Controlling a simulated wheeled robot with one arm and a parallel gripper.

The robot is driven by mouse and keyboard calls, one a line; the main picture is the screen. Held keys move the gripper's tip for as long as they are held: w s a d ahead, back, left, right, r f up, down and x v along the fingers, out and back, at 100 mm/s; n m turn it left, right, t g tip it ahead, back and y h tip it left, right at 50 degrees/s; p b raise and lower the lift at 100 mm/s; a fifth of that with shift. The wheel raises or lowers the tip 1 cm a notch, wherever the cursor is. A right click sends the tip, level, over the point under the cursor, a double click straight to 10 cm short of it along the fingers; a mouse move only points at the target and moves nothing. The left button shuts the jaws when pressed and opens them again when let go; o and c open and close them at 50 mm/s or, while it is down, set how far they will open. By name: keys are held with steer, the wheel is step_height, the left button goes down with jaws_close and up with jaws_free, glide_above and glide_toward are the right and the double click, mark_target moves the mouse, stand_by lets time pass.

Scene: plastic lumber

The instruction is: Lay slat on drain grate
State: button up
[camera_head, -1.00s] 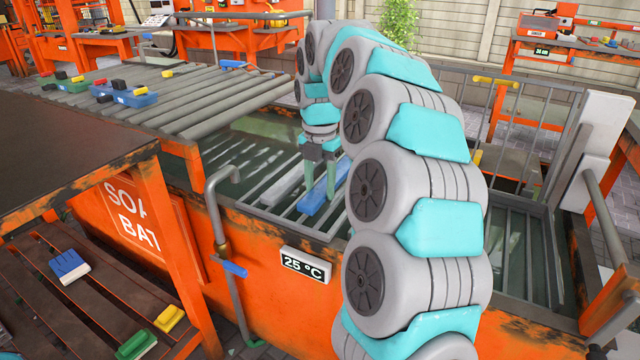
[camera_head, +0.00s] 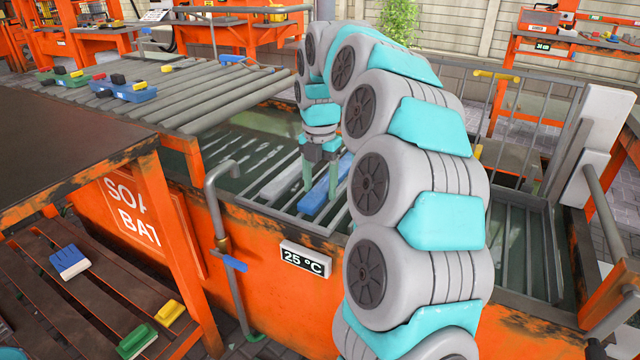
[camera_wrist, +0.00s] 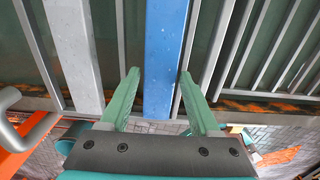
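A blue slat (camera_head: 315,200) lies lengthwise along the bars of the drain grate (camera_head: 338,216) in the soap bath. It also shows in the wrist view (camera_wrist: 163,60), running between my fingers. My gripper (camera_head: 321,185) points down over the slat, with one green finger on each side. In the wrist view my gripper (camera_wrist: 158,78) is open, with a clear gap on the left of the slat and a narrower one on the right. A pale grey slat (camera_head: 283,184) lies on the grate to the left, apart from the blue one; it also shows in the wrist view (camera_wrist: 73,55).
The orange bath wall (camera_head: 275,232) carries a 25 °C display (camera_head: 305,258) and a grey pipe (camera_head: 215,200) at its near side. Grate bars right of the blue slat are bare.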

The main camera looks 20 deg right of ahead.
steer(key=o, duration=0.3)
step_height(320, 180, up, 6)
steer(key=shift+w+r, duration=0.1)
steer(key=shift+r, duration=0.75)
